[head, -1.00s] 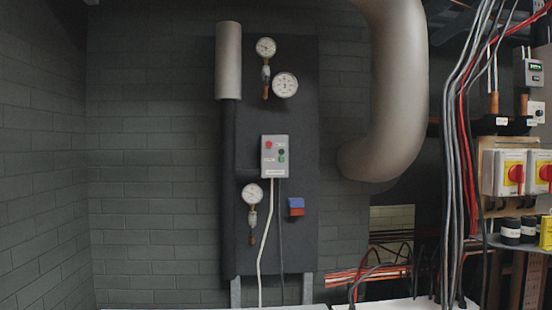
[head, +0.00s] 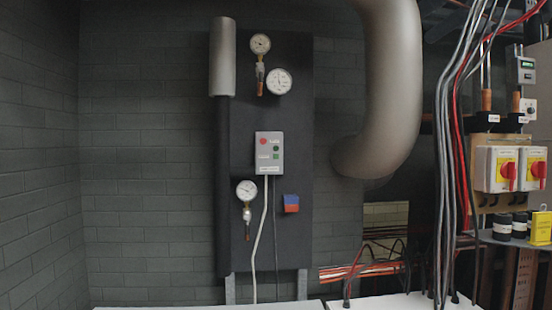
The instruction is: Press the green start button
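A small grey control box (head: 269,153) is fixed on a tall dark panel (head: 300,110) on the far wall, left of the picture's middle. A red button (head: 263,141) is at its upper left. A green button (head: 276,149) is to the right, with another small dark green spot just below it. I cannot tell which of the two is the start button. Neither of my grippers shows in the head view.
Three round gauges, one of them at lower left (head: 246,188), and a blue-red block (head: 291,203) surround the box. A thick pipe (head: 392,100) bends down at right. Cables (head: 447,150) and yellow-red switches (head: 505,169) stand farther right. A white surface (head: 390,302) lies along the bottom.

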